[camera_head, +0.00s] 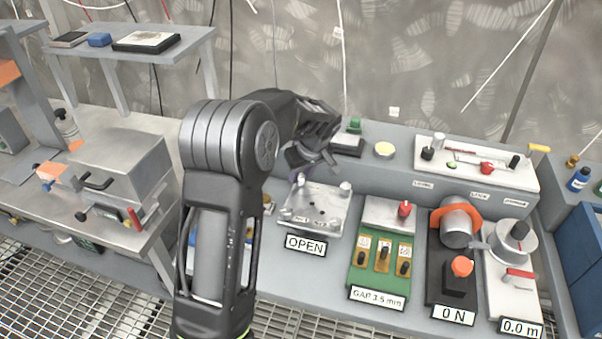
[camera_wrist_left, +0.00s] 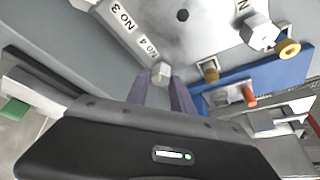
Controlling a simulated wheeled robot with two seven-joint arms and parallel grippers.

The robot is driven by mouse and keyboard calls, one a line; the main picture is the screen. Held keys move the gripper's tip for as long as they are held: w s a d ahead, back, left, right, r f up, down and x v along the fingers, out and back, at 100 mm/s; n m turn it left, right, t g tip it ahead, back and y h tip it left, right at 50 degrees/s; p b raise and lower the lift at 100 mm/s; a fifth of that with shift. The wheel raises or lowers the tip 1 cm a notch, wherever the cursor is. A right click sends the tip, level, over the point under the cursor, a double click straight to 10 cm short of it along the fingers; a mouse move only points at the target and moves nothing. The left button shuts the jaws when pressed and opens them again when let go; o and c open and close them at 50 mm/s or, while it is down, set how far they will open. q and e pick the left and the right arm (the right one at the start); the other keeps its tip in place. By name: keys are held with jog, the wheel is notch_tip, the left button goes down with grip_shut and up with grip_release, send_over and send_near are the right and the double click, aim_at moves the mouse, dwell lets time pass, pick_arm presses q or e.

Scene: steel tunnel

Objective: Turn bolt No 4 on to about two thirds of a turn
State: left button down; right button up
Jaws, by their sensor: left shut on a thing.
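The steel plate (camera_head: 318,208) with bolts sits on the bench behind a sign reading OPEN. My left gripper (camera_head: 299,175) reaches down to its back left corner. In the left wrist view its purple fingers (camera_wrist_left: 162,84) are shut on the hex head of bolt No 4 (camera_wrist_left: 161,72), beside the label No 4 (camera_wrist_left: 147,46). The label No 3 (camera_wrist_left: 122,16) is further along the same strip. Another hex bolt (camera_wrist_left: 259,33) stands on the plate (camera_wrist_left: 195,28) at upper right, its label cut off. The turn angle of bolt No 4 cannot be read. My right gripper is not in view.
Right of the plate are a green gap panel (camera_head: 378,275), an orange-ringed cylinder unit marked 0 N (camera_head: 457,225) and a white dial unit (camera_head: 513,262). A raised ledge with a switch panel (camera_head: 475,165) runs behind. A blue tray (camera_wrist_left: 250,80) lies beside the plate.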

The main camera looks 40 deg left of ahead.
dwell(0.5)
pick_arm(q)
jog(key=shift+f+m+t+b, duration=0.15)
jog(key=shift+m+t+b, duration=0.25)
jog(key=shift+m+b, duration=0.75)
jog(key=shift+s+a+m+t+h, duration=0.1)
jog(key=shift+m+t+h, duration=0.3)
jog(key=shift+m, duration=0.65)
jog(key=m+h, duration=0.1)
jog(key=m, duration=0.1)
jog(key=m+h+b, duration=0.1)
jog(key=m, duration=0.2)
jog(key=shift+a+t+b, duration=0.1)
jog(key=shift+t+b, duration=0.2)
jog(key=shift+t, duration=0.1)
jog(key=m+h+b, duration=0.1)
jog(key=m, duration=0.3)
jog(key=shift+m+h, duration=0.4)
jog(key=m+h+b, duration=0.1)
jog(key=m, duration=0.2)
jog(key=shift+m, duration=0.4)
jog(key=shift+r+m+g+h, duration=0.25)
jog(key=shift+m+h, duration=0.25)
jog(key=shift+m, duration=0.3)
jog(key=shift+a+f+m+g+h+p, duration=0.1)
jog(key=shift+m+g+h+p, duration=0.4)
jog(key=shift+m, duration=1.2)
